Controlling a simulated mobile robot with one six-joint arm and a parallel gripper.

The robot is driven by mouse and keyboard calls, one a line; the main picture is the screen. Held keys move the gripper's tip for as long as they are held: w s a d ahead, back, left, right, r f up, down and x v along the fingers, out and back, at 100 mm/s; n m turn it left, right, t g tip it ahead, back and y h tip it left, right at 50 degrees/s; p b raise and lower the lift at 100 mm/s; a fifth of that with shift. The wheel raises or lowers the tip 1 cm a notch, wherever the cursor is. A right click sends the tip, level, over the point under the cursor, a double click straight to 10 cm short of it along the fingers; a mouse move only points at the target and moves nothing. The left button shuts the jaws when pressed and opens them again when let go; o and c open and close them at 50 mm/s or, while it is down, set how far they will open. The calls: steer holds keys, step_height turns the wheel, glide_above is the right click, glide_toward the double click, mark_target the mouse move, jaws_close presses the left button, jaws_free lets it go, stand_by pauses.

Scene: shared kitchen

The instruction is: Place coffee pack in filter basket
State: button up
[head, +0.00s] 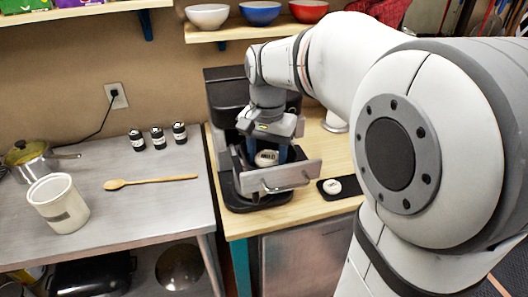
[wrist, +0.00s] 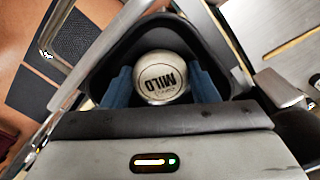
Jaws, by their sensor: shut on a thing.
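The coffee pack (head: 266,158) is a round, pale puck marked MILD; its label shows upside down in the wrist view (wrist: 160,80). My gripper (head: 267,154) points down, its blue fingers shut on the pack's two sides, as the wrist view (wrist: 163,88) shows. The black filter basket (wrist: 219,48) is pulled out of the black coffee machine (head: 222,95), behind a grey front panel (head: 300,175) with a handle. The pack lies within the basket's outline. I cannot tell whether it touches the basket's floor, which is mostly hidden.
A second pale puck (head: 332,187) sits on a small black tray right of the machine. The metal table (head: 150,215) at left holds a wooden spoon (head: 150,182), several small black jars, a white crock (head: 58,203) and a pot (head: 30,158). A bowl shelf (head: 235,32) hangs above.

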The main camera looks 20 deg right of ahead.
mark_target(267, 158)
steer(key=shift+f, duration=0.15)
steer(key=o, duration=0.7)
steer(key=shift+c, duration=0.2)
step_height(267, 158, up, 12)
steer(key=shift+r+b, duration=0.2)
steer(key=shift+b, duration=0.2)
